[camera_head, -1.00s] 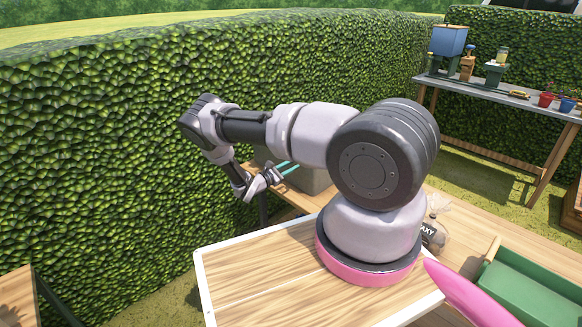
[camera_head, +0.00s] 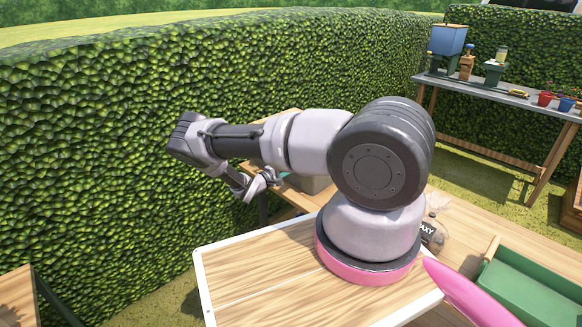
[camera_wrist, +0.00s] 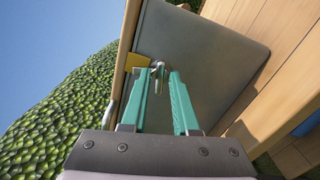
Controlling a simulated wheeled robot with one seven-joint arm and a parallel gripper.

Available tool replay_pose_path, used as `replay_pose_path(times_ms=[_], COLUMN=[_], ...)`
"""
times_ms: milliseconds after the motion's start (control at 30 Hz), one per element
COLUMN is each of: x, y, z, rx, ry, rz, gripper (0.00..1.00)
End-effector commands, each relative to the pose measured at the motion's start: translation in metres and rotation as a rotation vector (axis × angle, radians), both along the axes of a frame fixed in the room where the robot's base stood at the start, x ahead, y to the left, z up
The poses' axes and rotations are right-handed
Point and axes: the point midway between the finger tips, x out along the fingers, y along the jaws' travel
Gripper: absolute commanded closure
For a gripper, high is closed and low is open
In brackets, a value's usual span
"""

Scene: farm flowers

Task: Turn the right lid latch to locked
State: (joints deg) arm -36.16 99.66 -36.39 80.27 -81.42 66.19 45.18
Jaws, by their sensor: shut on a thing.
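In the wrist view my gripper (camera_wrist: 157,78) reaches out with two teal fingers. Their tips are shut on a small pale metal latch (camera_wrist: 157,65) at the edge of a grey box (camera_wrist: 215,60). The fingers partly cover the latch, and I cannot tell its exact turn angle. A yellow piece (camera_wrist: 134,62) sits just left of the latch. In the head view the grey box (camera_head: 312,186) stands behind my arm, mostly hidden, and the latch does not show there.
A wooden table (camera_head: 455,222) carries a green tray (camera_head: 520,300) and a bag with a dark label (camera_head: 433,232) at right. A hedge (camera_head: 90,150) rises close behind my arm. A back bench (camera_head: 480,88) holds pots and a blue-topped container (camera_head: 448,40).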

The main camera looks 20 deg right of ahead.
Motion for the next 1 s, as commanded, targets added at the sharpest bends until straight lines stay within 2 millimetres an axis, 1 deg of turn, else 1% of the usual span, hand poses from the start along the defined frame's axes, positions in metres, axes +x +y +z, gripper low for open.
replay_pose_path(times_ms=[200, 400, 600, 1000], x=[0.0002, -0.0003, -0.0002, -0.0003], y=[-0.0012, -0.0017, -0.0019, -0.0021], z=[-0.0001, -0.0008, -0.0007, -0.0006], rx=[0.043, 0.069, 0.08, 0.082], ry=[-0.128, -0.197, -0.227, -0.232], rz=[0.001, -0.001, -0.001, -0.002], gripper=[1.0, 1.0, 1.0, 1.0])
